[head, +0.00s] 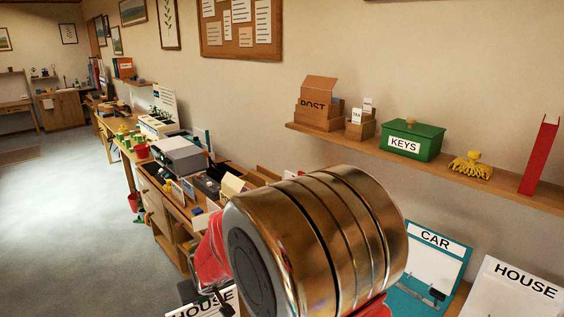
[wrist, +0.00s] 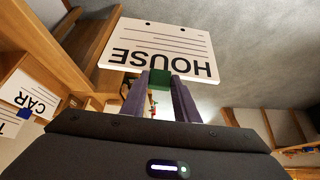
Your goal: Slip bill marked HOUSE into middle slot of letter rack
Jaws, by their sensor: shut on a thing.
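The white bill marked HOUSE (wrist: 158,48) is held at my gripper's fingertips (wrist: 160,80) in the wrist view, its lettering upside down there. My gripper is shut on its lettered edge. In the head view a card marked HOUSE (head: 203,303) shows at the bottom edge, partly cut off, beside my arm; it looks like the held bill. A stepped wooden holder marked POST (head: 320,118) stands on the wall shelf and looks like the letter rack. Its separate slots cannot be made out clearly. The bill is well apart from it. My arm hides much of the middle of the head view.
Below are boards marked CAR (head: 430,265) and HOUSE (head: 515,292). A cluttered bench runs left; the floor (head: 75,190) is open.

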